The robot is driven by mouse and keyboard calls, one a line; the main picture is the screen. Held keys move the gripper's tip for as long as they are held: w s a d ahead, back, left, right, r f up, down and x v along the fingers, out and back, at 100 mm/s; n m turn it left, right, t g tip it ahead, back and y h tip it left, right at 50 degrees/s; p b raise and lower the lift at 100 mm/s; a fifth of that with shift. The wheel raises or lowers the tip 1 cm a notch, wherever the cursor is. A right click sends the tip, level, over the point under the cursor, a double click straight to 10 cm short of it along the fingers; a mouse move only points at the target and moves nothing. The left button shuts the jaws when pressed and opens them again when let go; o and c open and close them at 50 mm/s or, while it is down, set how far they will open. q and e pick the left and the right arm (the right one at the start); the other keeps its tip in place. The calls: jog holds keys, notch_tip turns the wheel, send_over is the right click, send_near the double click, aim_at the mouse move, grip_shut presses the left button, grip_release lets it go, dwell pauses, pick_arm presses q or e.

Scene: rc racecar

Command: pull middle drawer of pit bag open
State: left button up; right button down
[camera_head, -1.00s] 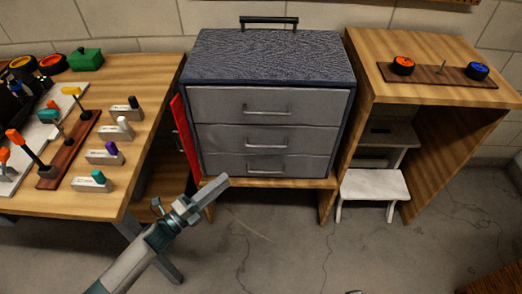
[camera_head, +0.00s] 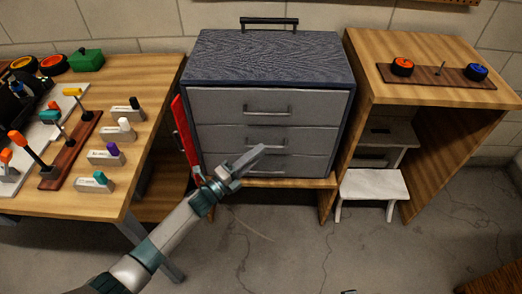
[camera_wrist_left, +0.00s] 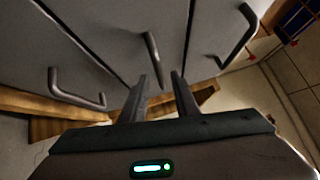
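The pit bag (camera_head: 215,60) is a dark blue cabinet with three grey drawers, all closed. The middle drawer (camera_head: 220,138) carries a metal bar handle, partly behind my left gripper (camera_head: 262,156) in the head view. My left gripper reaches up from the lower left, close in front of the middle and bottom drawers. In the left wrist view, its two fingers (camera_wrist_left: 159,92) are apart with nothing between them. The middle handle (camera_wrist_left: 152,58) stands just beyond the fingertips, roughly in line with the gap. I cannot tell whether they touch. My right gripper is not in view.
The top drawer handle (camera_head: 268,110) is above, and the other handles flank the middle one in the wrist view. A red panel (camera_head: 186,138) is at the bag's left side. A wooden workbench (camera_head: 150,80) stands left; a wooden stand (camera_head: 430,45) and white step stool (camera_head: 375,185) stand right.

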pick_arm(q)
jog(key=shift+x, duration=1.1)
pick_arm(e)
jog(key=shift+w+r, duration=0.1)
pick_arm(q)
jog(key=shift+c, duration=0.4)
grip_shut()
jog(key=shift+s, duration=0.1)
